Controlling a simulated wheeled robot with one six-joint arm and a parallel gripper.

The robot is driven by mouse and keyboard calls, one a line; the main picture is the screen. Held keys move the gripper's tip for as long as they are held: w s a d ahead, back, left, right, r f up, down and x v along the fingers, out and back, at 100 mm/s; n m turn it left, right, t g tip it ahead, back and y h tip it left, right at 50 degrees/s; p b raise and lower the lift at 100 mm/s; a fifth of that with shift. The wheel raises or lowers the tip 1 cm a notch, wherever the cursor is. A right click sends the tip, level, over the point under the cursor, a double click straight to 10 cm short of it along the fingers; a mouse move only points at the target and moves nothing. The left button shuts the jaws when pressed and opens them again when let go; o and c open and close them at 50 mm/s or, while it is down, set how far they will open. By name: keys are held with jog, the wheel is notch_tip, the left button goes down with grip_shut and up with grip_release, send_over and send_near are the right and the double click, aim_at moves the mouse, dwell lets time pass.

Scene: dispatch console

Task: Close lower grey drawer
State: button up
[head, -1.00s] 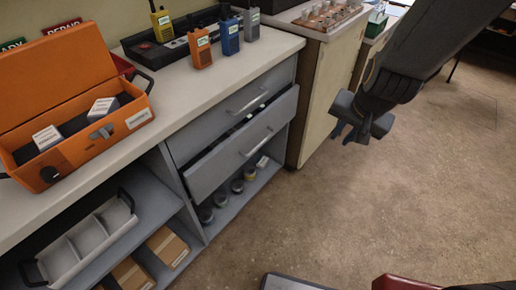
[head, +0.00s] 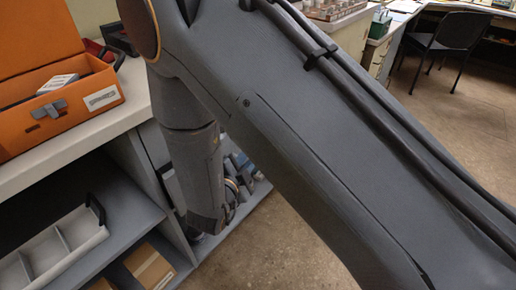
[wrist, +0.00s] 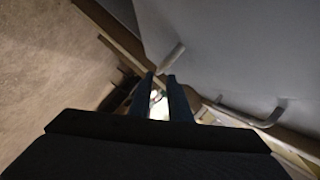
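In the head view my arm hides the grey drawers, so the lower drawer's opening does not show there. In the wrist view a grey drawer front (wrist: 235,50) fills the upper right, seen at a steep slant. It carries a pale bar handle (wrist: 262,118), and a second handle (wrist: 171,58) shows nearer the middle. I cannot tell which drawer is which. My gripper (wrist: 160,78) has its two fingers apart with a gap between them, and nothing shows held. The fingers are close to the drawer fronts, but contact cannot be told.
An orange toolbox (head: 45,125) stands on the counter at the left. Below it, a white divided tray (head: 50,250) and a cardboard box (head: 148,265) sit on shelves. A dark chair (head: 450,40) stands far back.

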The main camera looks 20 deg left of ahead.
jog(key=x, duration=0.7)
jog(key=shift+w, duration=0.15)
grip_shut()
